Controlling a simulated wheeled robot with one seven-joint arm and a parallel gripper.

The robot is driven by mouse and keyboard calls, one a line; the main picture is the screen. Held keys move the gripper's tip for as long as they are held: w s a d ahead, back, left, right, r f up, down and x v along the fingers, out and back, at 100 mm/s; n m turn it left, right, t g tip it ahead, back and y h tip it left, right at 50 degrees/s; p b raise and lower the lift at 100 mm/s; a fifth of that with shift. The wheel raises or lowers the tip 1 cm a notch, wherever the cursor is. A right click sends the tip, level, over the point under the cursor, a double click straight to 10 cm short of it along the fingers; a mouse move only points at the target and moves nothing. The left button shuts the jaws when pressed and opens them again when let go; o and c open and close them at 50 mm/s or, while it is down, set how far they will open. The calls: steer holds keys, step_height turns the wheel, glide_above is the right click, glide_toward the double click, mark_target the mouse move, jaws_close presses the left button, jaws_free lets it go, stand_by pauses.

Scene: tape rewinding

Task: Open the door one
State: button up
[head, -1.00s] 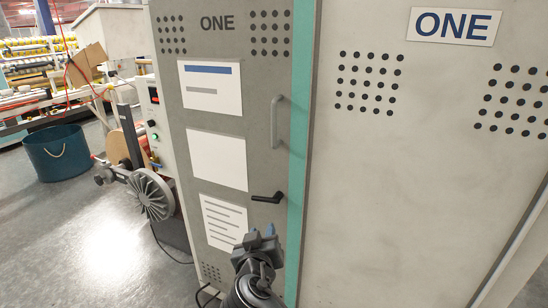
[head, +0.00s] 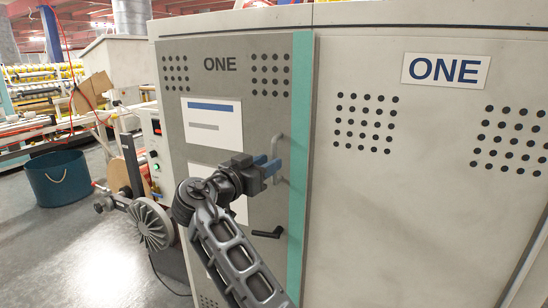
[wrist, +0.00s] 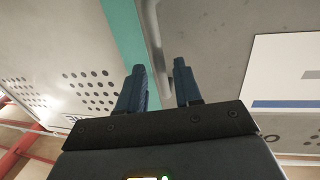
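The grey cabinet door labelled ONE (head: 218,95) is closed, with white sheets on it and a teal strip along its right edge. Its vertical grey handle (head: 281,150) is near that strip, and a black lever (head: 267,234) sits below. My gripper (head: 268,168) is raised in front of the door at the height of the handle's lower half. In the wrist view, my gripper (wrist: 159,85) is open, its two blue fingers apart. The handle (wrist: 154,40) shows just beyond and between the fingertips; I cannot tell whether they touch it.
A pale cabinet panel with a ONE plate (head: 446,70) stands to the right. At left are a reel machine with a grey handwheel (head: 152,225) and a dark teal bin (head: 60,178). The floor (head: 60,250) between is clear.

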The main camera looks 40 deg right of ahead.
mark_target(274, 179)
steer(key=shift+w+d+p, duration=0.15)
steer(key=shift+d, duration=0.7)
steer(key=shift+w+d+p, duration=0.15)
steer(key=shift+d, duration=0.7)
jaws_close()
